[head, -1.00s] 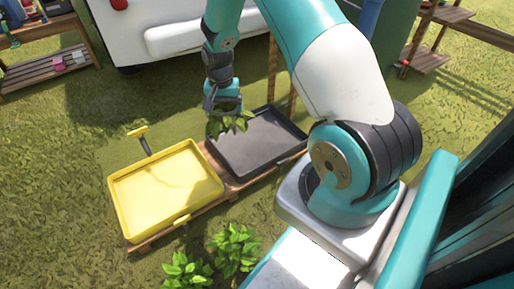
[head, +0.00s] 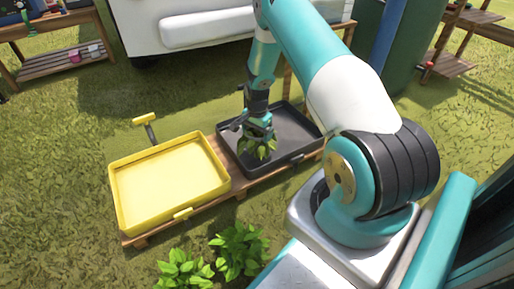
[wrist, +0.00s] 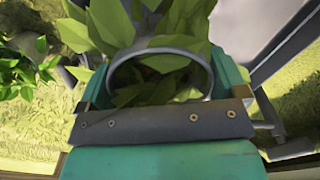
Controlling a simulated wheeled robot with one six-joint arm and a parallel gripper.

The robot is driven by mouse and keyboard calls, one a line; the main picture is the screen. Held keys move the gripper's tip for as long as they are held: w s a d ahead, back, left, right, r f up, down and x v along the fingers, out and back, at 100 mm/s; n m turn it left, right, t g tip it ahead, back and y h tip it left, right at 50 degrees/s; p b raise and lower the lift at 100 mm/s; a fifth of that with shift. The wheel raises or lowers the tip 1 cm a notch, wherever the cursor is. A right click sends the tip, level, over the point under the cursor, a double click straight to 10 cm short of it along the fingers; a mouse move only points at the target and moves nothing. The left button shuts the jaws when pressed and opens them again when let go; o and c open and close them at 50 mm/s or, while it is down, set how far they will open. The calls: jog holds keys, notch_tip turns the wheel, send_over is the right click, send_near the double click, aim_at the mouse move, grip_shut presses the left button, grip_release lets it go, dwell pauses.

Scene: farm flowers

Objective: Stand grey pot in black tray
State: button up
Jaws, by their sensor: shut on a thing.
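My gripper (head: 258,128) is shut on the grey pot, pointing down over the black tray (head: 303,133). In the wrist view the pot's round grey rim (wrist: 193,46) sits between the jaws (wrist: 165,85), with green leaves growing out of it. In the head view the leaves (head: 262,148) hang over the front left part of the black tray, and the pot itself is mostly hidden behind leaves and gripper. I cannot tell whether the pot touches the tray floor. The rest of the tray looks empty.
A yellow tray (head: 170,185) stands left of the black tray on the same low wooden stand (head: 240,183). Leafy plants (head: 240,248) stand in front, near my base. A white vehicle (head: 200,25) is behind. Grass lies open to the left.

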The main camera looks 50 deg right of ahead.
aim_at(257, 136)
jog(key=shift+f+b, duration=1.15)
jog(key=shift+f, duration=1.15)
jog(key=shift+f, duration=0.2)
jog(key=o, duration=0.8)
notch_tip(257, 136, up, 12)
jog(key=p, duration=0.7)
jog(key=s+a+r+n+t+y, duration=0.15)
jog(key=a+r+n, duration=0.85)
jog(key=a+r, duration=1.15)
jog(key=s+a+r+n+y, duration=0.1)
jog(key=s+a+r+n, duration=0.3)
jog(key=s, duration=0.4)
jog(key=s+a+r+n+g, duration=0.1)
jog(key=s+a+r+n, duration=0.3)
jog(key=s, duration=0.4)
jog(key=s+a+r+n+y, duration=0.1)
jog(key=s+a+r+n, duration=0.4)
jog(key=s+a, duration=0.1)
jog(key=shift+s+a+r+n+g+y, duration=0.1)
jog(key=shift+s+a+n+g+y, duration=0.1)
jog(key=shift+s, duration=0.25)
jog(key=shift+s+a+n+g+y, duration=0.1)
jog(key=shift+s+a+y, duration=0.1)
jog(key=shift+s, duration=0.25)
